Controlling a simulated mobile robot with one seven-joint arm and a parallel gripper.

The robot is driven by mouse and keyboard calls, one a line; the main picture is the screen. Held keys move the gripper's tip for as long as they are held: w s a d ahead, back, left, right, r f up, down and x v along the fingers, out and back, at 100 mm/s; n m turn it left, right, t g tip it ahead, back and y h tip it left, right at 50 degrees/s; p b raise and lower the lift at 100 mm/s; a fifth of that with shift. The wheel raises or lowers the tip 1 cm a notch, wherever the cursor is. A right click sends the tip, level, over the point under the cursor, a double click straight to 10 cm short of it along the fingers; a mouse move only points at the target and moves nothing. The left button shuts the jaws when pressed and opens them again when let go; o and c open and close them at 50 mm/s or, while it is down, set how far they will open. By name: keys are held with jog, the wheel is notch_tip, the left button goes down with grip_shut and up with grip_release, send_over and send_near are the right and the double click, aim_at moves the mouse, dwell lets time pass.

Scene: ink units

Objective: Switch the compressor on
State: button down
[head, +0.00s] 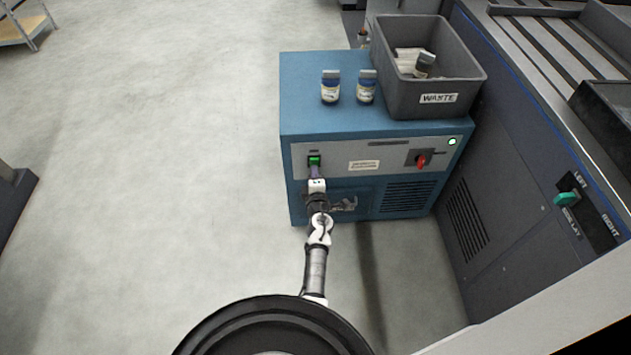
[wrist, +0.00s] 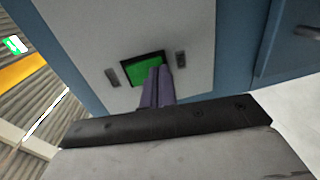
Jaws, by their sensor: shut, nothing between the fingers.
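The compressor is a blue cabinet (head: 300,100) with a light grey front panel. A green rocker switch (head: 314,160) sits in a dark frame at the panel's upper left. The green switch also shows in the wrist view (wrist: 138,70), lit or bright green. My gripper (head: 316,172) is shut and empty, with its fingertips at the switch's lower edge. In the wrist view the purple-grey fingers (wrist: 157,80) cover the switch's lower right part. I cannot tell whether they touch it. A red rotary knob (head: 421,161) and a small pale green lamp (head: 452,142) are on the panel's right.
Two small labelled jars (head: 330,87) (head: 366,86) stand on the cabinet top beside a grey waste bin (head: 430,98) holding items. A dark machine (head: 500,200) with a green selector knob (head: 566,198) stands to the right. The floor (head: 150,170) at left is clear.

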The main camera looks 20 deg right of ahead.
jog(key=p+v, duration=0.3)
jog(key=v, duration=1)
jog(key=shift+s, duration=0.35)
jog(key=shift+a+r, duration=0.1)
